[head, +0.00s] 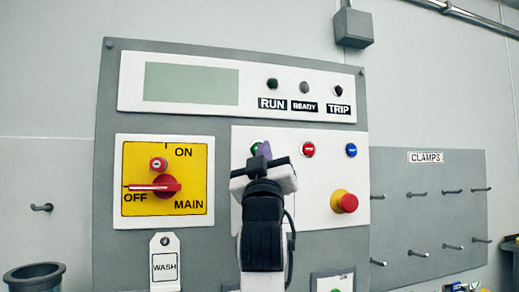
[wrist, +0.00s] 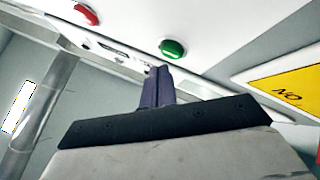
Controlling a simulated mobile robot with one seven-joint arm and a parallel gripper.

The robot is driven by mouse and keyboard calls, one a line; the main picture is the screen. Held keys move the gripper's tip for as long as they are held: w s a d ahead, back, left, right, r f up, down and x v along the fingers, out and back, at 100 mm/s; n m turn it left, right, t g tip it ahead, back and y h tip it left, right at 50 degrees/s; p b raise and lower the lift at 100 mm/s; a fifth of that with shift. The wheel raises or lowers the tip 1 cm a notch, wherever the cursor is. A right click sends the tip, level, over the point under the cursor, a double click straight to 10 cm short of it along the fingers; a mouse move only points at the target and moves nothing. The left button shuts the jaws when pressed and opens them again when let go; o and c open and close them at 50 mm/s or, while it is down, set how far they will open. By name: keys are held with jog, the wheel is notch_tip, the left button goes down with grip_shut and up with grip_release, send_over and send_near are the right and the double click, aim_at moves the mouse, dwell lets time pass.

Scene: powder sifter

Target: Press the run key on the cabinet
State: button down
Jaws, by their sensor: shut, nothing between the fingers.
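The grey cabinet (head: 110,100) fills the middle of the head view. On its white key panel (head: 310,205), a green key (head: 255,148) shows partly behind my gripper (head: 265,146). The label by this key is hidden. A red key (head: 308,149) and a blue key (head: 351,150) sit to its right. In the wrist view, the green key (wrist: 172,48) is whole, just beyond my fingertips (wrist: 157,70). My fingers are shut and empty. A small gap seems to remain, but contact is hard to judge.
The main switch (head: 153,187) has its red handle pointing to OFF, with a WASH tag (head: 165,262) below. A red emergency knob (head: 344,201) sticks out at the right. Above are a blank display (head: 191,84) and dark RUN, READY and TRIP lamps. Clamp pegs (head: 420,250) project further right.

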jog(key=shift+w, duration=0.1)
dwell(0.7)
jog(key=shift+w+a, duration=0.1)
jog(key=shift+w, duration=0.25)
jog(key=shift+w+a, duration=0.15)
jog(key=shift+w, duration=0.25)
dwell(0.7)
jog(key=shift+s, duration=0.1)
jog(key=shift+s+d, duration=0.25)
jog(key=shift+s, duration=0.45)
jog(key=shift+s+d+b, duration=0.25)
jog(key=shift+s+b, duration=0.05)
jog(key=shift+s, duration=0.5)
jog(key=shift+s+d+b, duration=0.3)
jog(key=shift+s, duration=0.5)
jog(key=shift+s+d+b, duration=0.25)
jog(key=shift+s+b, duration=0.05)
jog(key=shift+s, duration=0.5)
